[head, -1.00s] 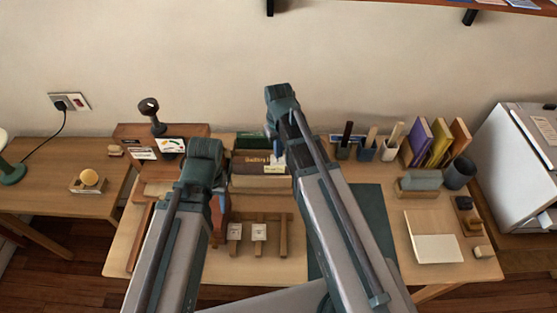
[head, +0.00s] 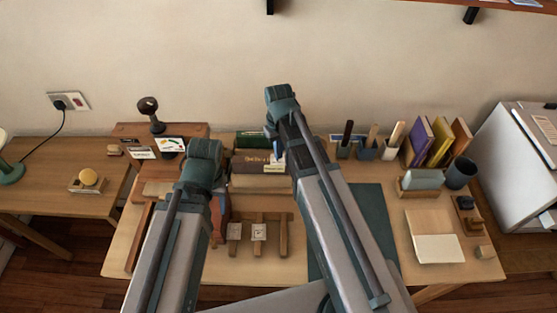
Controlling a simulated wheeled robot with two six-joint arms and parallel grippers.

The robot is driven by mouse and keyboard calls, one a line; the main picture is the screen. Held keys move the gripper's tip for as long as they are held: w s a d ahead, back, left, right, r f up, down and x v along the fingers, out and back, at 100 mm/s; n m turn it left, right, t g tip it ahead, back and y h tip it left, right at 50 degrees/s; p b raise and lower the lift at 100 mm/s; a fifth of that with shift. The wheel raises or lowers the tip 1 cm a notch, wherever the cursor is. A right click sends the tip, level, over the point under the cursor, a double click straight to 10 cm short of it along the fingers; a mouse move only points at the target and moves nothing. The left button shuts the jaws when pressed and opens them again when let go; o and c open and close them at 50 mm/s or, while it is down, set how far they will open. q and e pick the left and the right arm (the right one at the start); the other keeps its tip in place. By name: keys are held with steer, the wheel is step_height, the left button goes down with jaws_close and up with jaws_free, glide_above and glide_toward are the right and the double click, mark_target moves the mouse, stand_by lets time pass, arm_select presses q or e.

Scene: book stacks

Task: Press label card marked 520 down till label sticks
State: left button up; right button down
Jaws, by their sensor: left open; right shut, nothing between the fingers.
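A stack of books (head: 262,182) with dark green and brown spines lies at the back middle of the table. A small pale label (head: 277,161) shows on a brown spine, partly behind my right arm; I cannot read its number. Two small white cards (head: 259,231) rest on a wooden rack in front of the stack; their marks are too small to read. My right gripper (head: 273,143) is shut and empty, pointing down by the stack, mostly hidden by its own arm. My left gripper (head: 218,222) is open, left of the rack, partly hidden by its wrist.
A dark green mat (head: 366,214) lies right of my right arm. Brush cups (head: 366,150), upright coloured books (head: 438,142), a grey block in a wooden holder (head: 421,181) and a pale pad (head: 437,247) occupy the right side. A wooden box with cards (head: 128,135) stands back left.

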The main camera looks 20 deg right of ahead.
arm_select(q)
steer(key=shift+f+b, duration=0.4)
arm_select(e)
steer(key=shift+f, duration=0.45)
arm_select(q)
steer(key=shift+r, duration=0.1)
arm_select(e)
steer(key=shift+r, duration=0.15)
stand_by(0.8)
arm_select(q)
step_height(320, 180, up, 7)
steer(key=p, duration=0.7)
arm_select(e)
step_height(320, 180, up, 7)
steer(key=s+a+n+h, duration=0.1)
steer(key=s+a, duration=0.9)
steer(key=s, duration=0.4)
steer(key=shift+s+a, duration=0.15)
steer(key=shift+a, duration=0.1)
